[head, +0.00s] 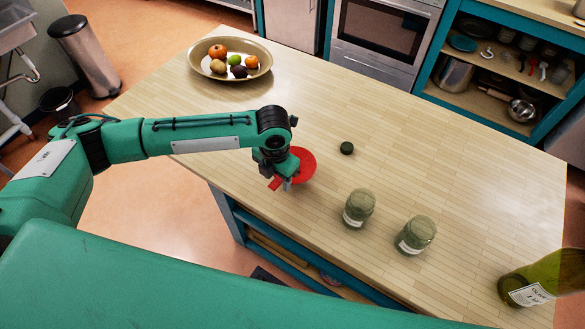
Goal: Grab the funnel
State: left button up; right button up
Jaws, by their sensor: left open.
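The red funnel (306,163) is on the wooden island top, near its front left edge. My left gripper (283,184) is over the funnel's left side and hides part of it. The gripper is open, with its fingers pointing down; I cannot tell whether they touch the funnel. A red piece of the funnel shows to the left of the fingers. My right gripper is not in view.
Two glass jars (359,208) (417,235) stand right of the funnel, with a dark lid (347,148) behind them. A fruit bowl (262,72) is at the back left. The middle back of the wooden counter (440,150) is clear.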

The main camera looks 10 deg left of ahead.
aim_at(276, 183)
pick_arm(q)
jog(key=f+p, duration=0.1)
jog(key=f, duration=0.1)
jog(key=f+p, duration=0.1)
jog(key=f, duration=0.1)
jog(key=shift+s+a, duration=0.1)
jog(key=shift+a, duration=0.1)
jog(key=shift+f, duration=0.35)
grip_shut()
jog(key=shift+r, duration=0.1)
